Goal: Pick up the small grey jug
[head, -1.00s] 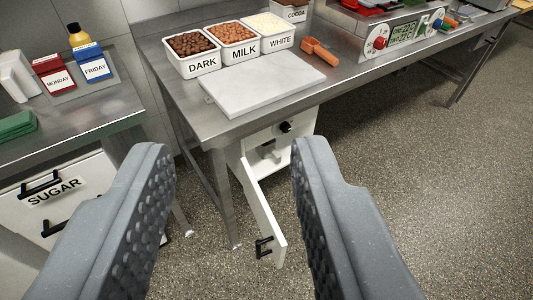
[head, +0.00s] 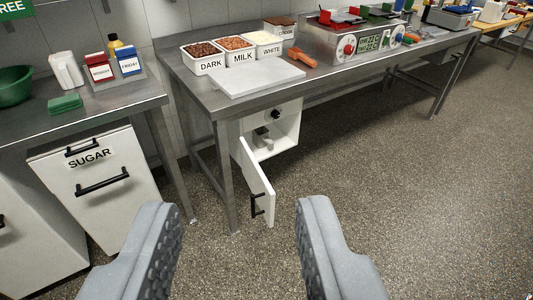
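My gripper (head: 240,212) is open and empty, its two grey fingers wide apart at the bottom of the view. Beyond it, under the steel table, a white cabinet (head: 287,128) stands with its door (head: 257,182) swung open. A small grey item (head: 262,131) is inside the cabinet; it may be the small grey jug, but it is too small to tell. A larger pale jug (head: 66,71) stands on the left table, far from my gripper.
A marble slab (head: 262,80) and chocolate tubs (head: 203,60) sit on the steel table (head: 215,102). The open door juts towards me. A table leg (head: 226,175) stands left of it. A sugar bin (head: 110,180) is at left. The floor at right is clear.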

